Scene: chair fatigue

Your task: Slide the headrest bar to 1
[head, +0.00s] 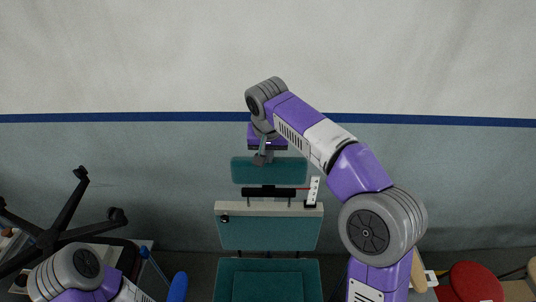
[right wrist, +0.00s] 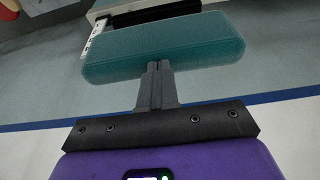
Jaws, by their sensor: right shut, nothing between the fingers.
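The teal headrest pad (head: 285,173) stands above the chair's teal backrest (head: 268,234) in the head view. Under the pad is a black bar (head: 268,192), with a thin red pointer at its right end beside a white upright scale (head: 314,190). The scale's marks are too small to read. My right gripper (head: 261,160) is shut and empty at the pad's top edge. In the right wrist view, the closed fingertips (right wrist: 154,67) overlap the near edge of the pad (right wrist: 190,45); I cannot tell whether they touch. My left gripper is out of view.
The teal seat (head: 268,280) is at the bottom centre. A black wheeled chair base (head: 48,238) stands at the left, near a blue object (head: 178,287). A red round object (head: 476,282) is at the lower right. The wall behind the headrest is bare.

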